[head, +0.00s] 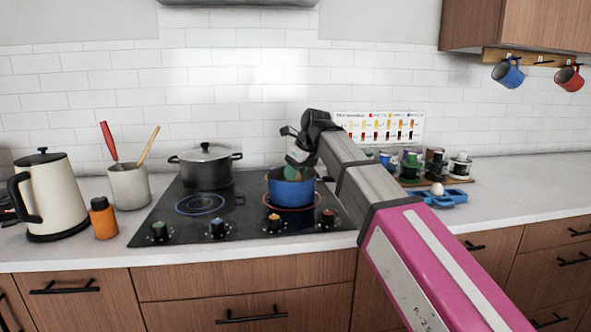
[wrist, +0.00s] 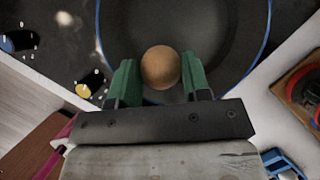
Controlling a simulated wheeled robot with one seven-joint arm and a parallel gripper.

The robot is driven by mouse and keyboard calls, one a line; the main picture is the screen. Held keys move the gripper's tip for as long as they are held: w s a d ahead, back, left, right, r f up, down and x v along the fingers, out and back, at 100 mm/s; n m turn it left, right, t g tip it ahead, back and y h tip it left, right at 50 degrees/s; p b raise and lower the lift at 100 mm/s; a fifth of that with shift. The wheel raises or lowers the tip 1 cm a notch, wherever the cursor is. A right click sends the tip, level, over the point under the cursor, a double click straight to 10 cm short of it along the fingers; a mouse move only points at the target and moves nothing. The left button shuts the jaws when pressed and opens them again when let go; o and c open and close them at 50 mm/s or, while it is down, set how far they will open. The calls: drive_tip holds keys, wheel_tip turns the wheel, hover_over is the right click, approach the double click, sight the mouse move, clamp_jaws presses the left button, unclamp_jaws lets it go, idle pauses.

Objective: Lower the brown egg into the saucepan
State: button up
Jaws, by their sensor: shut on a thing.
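The brown egg (wrist: 161,67) is between the green fingertips of my gripper (wrist: 161,85) in the wrist view. My gripper is shut on it. The blue saucepan (head: 291,188) stands on the front right burner in the head view. My gripper (head: 293,172) is over the pan's opening there, with the fingertips at about rim height. In the wrist view the dark inside of the saucepan (wrist: 222,50) lies behind the egg. I cannot tell whether the egg touches the pan's bottom. The egg is hidden in the head view.
A black lidded pot (head: 205,167) stands on the back left burner. A blue egg holder (head: 452,198) with a white egg (head: 437,189) lies right of the black cooktop (head: 180,226). A kettle (head: 52,195), orange bottle (head: 103,219) and utensil crock (head: 130,186) stand left.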

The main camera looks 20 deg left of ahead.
drive_tip(key=shift+f, duration=0.65)
idle(0.8)
drive_tip(key=o, duration=0.7)
drive_tip(key=w+v, duration=0.1)
drive_tip(key=v, duration=1)
drive_tip(key=shift+s, duration=0.45)
